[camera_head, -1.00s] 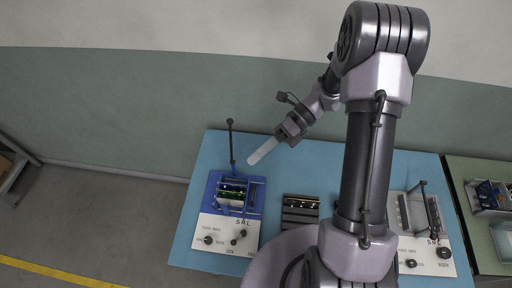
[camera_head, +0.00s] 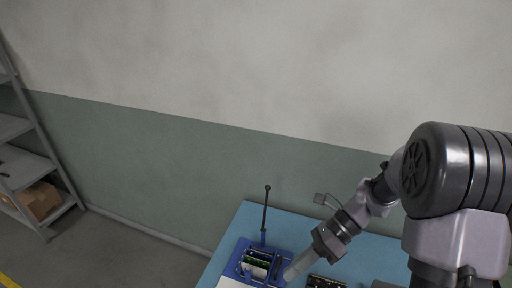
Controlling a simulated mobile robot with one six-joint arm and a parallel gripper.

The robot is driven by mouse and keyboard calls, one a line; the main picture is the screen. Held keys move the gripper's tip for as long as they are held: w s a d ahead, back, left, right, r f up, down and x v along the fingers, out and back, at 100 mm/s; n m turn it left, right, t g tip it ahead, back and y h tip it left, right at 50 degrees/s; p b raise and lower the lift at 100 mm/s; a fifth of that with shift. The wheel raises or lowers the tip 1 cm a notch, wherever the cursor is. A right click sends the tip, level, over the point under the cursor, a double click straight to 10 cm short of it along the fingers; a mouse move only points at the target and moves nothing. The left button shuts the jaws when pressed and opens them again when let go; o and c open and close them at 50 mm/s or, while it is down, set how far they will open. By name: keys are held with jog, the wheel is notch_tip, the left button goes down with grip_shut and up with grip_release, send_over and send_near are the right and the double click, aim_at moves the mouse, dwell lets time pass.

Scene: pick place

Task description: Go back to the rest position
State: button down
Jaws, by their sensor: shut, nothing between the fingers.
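My gripper (camera_head: 300,265) is at the end of my arm, low in the picture and right of centre. Its pale fingers are together with nothing between them. It is above the blue table (camera_head: 240,225), just right of a blue fixture (camera_head: 238,262) that holds upright boards, one with a green edge. A thin black post (camera_head: 265,215) stands behind the fixture. The lower part of the table is cut off by the picture's bottom edge.
A dark device with gold parts (camera_head: 325,282) sits on the table below my arm. A grey shelf (camera_head: 30,150) with a cardboard box (camera_head: 36,200) stands at the far left. The green and white wall is behind the table. Open floor lies between shelf and table.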

jog(key=s+n+t+h+b, duration=0.3)
jog(key=s+n+t+b, duration=0.1)
jog(key=n, duration=0.5)
jog(key=s+d+r+n+t+h+b, duration=0.1)
jog(key=s+n+t+h+b, duration=0.3)
jog(key=n+b, duration=0.4)
jog(key=shift+s+d+n+t+b, duration=0.3)
jog(key=shift+s+n+t, duration=0.2)
jog(key=shift+s+t, duration=0.45)
jog(key=shift+w, duration=0.2)
